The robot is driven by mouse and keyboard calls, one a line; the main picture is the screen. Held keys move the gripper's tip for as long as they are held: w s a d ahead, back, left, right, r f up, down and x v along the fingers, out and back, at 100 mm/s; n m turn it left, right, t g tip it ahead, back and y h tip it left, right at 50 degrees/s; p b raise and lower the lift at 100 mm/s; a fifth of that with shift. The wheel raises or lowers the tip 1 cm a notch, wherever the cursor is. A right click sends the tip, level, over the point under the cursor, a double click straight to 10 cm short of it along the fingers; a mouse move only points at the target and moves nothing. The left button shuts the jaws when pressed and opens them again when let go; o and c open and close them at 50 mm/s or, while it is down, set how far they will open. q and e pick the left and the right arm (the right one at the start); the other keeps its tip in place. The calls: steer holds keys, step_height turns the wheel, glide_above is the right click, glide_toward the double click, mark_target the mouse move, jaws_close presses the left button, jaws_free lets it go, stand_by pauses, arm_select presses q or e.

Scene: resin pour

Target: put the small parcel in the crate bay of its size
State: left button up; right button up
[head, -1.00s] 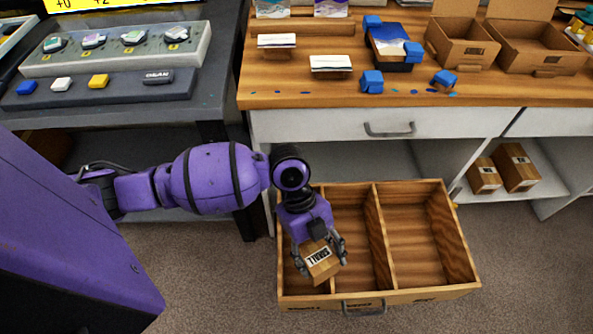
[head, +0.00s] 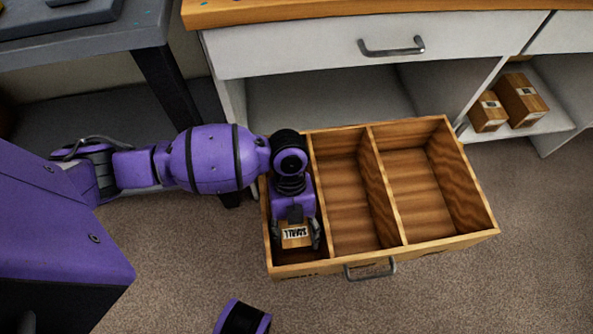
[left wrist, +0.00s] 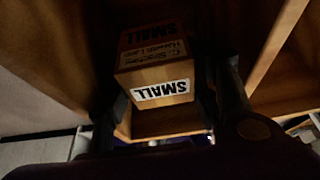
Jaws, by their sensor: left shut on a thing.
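The small parcel (head: 295,235) is a brown box with a white label reading SMALL. My left gripper (head: 296,232) is shut on it, inside the left bay of the wooden crate (head: 400,250). In the left wrist view the parcel (left wrist: 155,70) sits between the two dark fingers, with dark wooden walls around it. I cannot tell whether it touches the bay floor. The crate has three bays side by side; the middle and right ones are empty. The markings on its front are too small to read. My right gripper is not in view.
Two brown boxes (head: 520,100) stand on the white shelf to the right. A drawer with a grey handle (head: 391,47) is above and behind the crate. A dark table leg (head: 175,95) stands behind my left arm.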

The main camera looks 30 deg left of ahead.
mark_target(295, 239)
arm_select(q)
step_height(295, 239, down, 6)
steer(key=shift+f+b, duration=0.25)
steer(key=shift+b, duration=1)
steer(key=o, duration=1.1)
steer(key=shift+c, duration=0.2)
steer(key=p+v, duration=0.4)
steer(key=v, duration=0.8)
steer(key=shift+r, duration=0.1)
